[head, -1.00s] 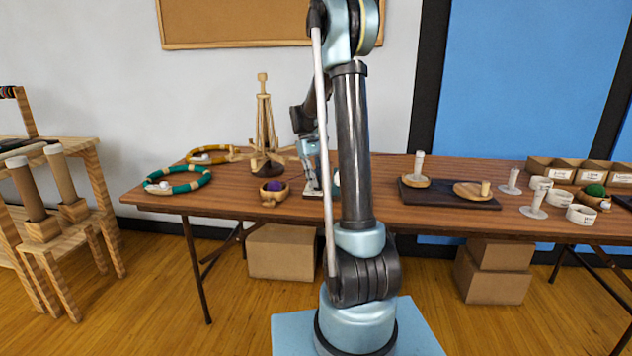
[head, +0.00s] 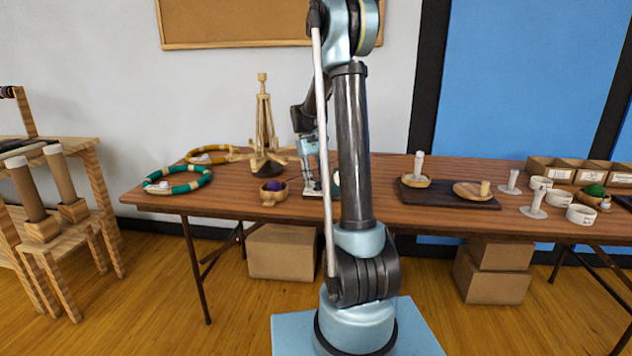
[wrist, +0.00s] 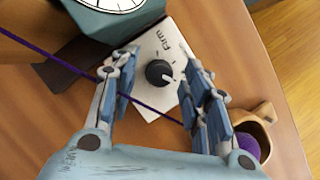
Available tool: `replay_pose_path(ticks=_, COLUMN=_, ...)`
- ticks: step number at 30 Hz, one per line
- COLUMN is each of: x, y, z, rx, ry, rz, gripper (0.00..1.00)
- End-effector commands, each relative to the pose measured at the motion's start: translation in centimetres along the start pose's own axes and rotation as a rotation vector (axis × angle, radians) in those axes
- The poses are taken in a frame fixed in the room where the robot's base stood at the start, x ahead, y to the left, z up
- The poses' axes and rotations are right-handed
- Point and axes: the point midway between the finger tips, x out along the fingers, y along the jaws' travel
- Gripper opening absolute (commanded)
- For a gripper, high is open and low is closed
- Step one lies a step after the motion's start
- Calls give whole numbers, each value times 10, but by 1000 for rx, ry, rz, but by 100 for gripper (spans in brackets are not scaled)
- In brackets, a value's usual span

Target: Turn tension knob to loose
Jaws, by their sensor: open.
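The tension knob (wrist: 159,72) is a black dial with a white pointer mark, on a white plate (wrist: 160,45) printed "Firm". In the wrist view the pointer aims toward the lower right. My gripper (wrist: 157,85) is open, with one finger on each side of the plate and the knob between them, apart from both. In the head view my gripper (head: 310,180) is low over the table, partly behind my arm, and the knob cannot be made out there.
A purple strand (wrist: 60,60) crosses the wrist view between the fingers. A wooden bowl (wrist: 262,112) with purple yarn sits close to the right finger. A teal-cased dial (wrist: 112,8) is beyond the plate. A wooden yarn swift (head: 264,130) stands to the left on the table (head: 400,215).

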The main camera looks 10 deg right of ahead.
Motion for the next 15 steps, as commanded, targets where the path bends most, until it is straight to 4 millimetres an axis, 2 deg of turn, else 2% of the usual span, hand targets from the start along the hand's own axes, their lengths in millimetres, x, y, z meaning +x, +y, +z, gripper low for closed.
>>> replay_pose_path(ticks=5, x=-16, y=0, z=0, rx=0, ry=0, rz=0, gripper=43)
replay_pose_path(ticks=15, x=-78, y=0, z=-1, rx=0, ry=-1, rz=-1, gripper=43)
